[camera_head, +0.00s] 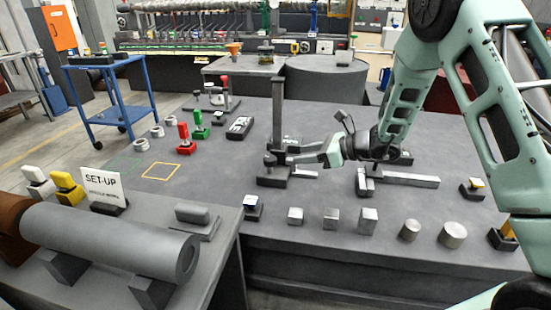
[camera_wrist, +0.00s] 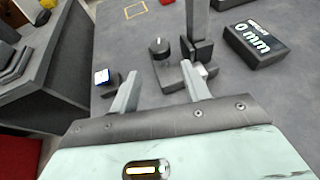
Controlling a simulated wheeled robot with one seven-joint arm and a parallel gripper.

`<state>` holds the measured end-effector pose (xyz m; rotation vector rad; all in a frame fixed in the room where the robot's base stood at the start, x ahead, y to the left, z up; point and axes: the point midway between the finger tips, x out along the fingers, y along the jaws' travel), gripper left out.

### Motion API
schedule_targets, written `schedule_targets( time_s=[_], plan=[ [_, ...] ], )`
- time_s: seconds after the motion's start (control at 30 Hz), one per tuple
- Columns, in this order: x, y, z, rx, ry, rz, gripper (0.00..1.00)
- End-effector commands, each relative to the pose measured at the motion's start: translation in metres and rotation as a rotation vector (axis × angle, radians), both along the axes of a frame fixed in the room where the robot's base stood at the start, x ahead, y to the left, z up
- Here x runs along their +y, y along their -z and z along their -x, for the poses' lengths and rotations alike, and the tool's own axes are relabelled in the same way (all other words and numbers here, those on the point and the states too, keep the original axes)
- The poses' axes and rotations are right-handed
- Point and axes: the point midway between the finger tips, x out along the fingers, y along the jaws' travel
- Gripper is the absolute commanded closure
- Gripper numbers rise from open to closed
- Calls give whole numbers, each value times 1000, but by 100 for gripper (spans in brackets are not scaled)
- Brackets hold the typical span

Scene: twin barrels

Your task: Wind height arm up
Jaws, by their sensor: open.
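The height stand (camera_head: 278,115) is a grey upright column on a dark base, left of my gripper in the head view. Its column (camera_wrist: 197,18) rises at the top of the wrist view. A dark round knob (camera_wrist: 158,47) with a light mark sits beside the column, just ahead of my fingers. A dark readout box (camera_wrist: 256,43) shows "0 mm"; it also lies behind the stand in the head view (camera_head: 240,127). My gripper (camera_wrist: 162,88) is open, with nothing seen between the fingers. In the head view, my gripper (camera_head: 300,160) partly hides the stand's lower part.
A small block with a white-blue top (camera_wrist: 104,77) stands left of my fingers. Several metal blocks and cylinders (camera_head: 331,218) line the table's front. A side bench (camera_head: 215,262) bears a grey barrel (camera_head: 110,240) and a SET-UP sign (camera_head: 103,188).

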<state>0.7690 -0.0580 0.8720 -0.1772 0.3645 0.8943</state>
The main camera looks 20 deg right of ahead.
Motion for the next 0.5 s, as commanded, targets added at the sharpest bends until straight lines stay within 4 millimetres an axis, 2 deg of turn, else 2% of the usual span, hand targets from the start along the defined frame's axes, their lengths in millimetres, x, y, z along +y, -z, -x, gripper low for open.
schedule_targets(
  time_s=[0.03, 0.2, 0.5],
  plan=[
    [10, 4, -6, 1, -5, 0, 53],
    [36, 18, -25, 2, -5, 1, 53],
    [67, 35, -52, 1, -2, 2, 53]
  ],
)
